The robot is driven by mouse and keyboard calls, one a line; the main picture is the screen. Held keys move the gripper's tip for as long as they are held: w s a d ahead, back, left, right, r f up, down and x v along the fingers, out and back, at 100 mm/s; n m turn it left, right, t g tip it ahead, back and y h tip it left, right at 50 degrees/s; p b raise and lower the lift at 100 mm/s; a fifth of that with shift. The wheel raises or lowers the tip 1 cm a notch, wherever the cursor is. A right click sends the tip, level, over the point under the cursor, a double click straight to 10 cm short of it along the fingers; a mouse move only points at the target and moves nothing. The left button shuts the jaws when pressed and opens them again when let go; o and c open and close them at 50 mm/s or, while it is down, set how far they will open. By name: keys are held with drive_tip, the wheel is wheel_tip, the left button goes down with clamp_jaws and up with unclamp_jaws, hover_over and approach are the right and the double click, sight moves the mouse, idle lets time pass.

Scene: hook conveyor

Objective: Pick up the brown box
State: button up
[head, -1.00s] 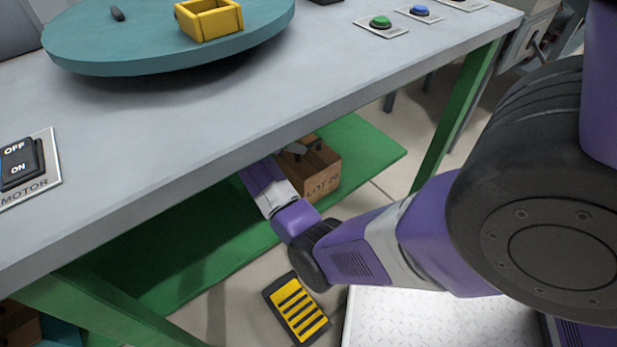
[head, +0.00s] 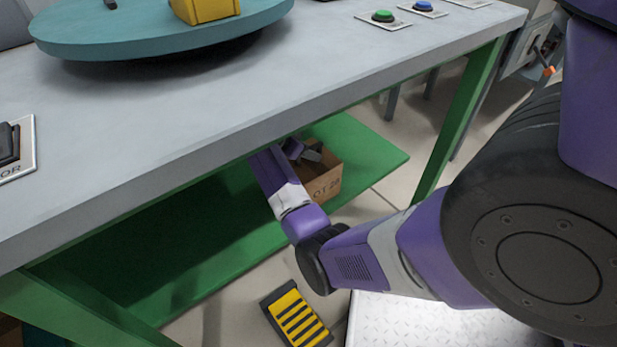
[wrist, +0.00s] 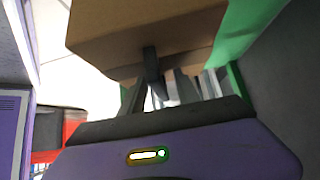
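The brown box (head: 325,185) stands on the green lower shelf under the table, with printed lettering on its front. Its left side is hidden by my arm and its back by the table edge. In the head view my gripper (head: 311,153) is at the top of the box, partly hidden by the tabletop. In the wrist view the brown box (wrist: 145,28) fills the upper middle. A dark finger of my gripper (wrist: 152,66) overlaps the box's lower edge. The other finger is not clear, so I cannot tell whether the gripper is closed on the box.
The grey tabletop (head: 200,110) overhangs the green shelf (head: 220,250). On it are a teal turntable (head: 120,40) with a yellow container (head: 207,8) and a green button (head: 383,16). A green table leg (head: 455,125) stands right of the box. A yellow-striped block (head: 297,317) lies on the floor.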

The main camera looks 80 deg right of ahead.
clamp_jaws()
drive_tip(key=shift+r, duration=0.1)
idle(1.2)
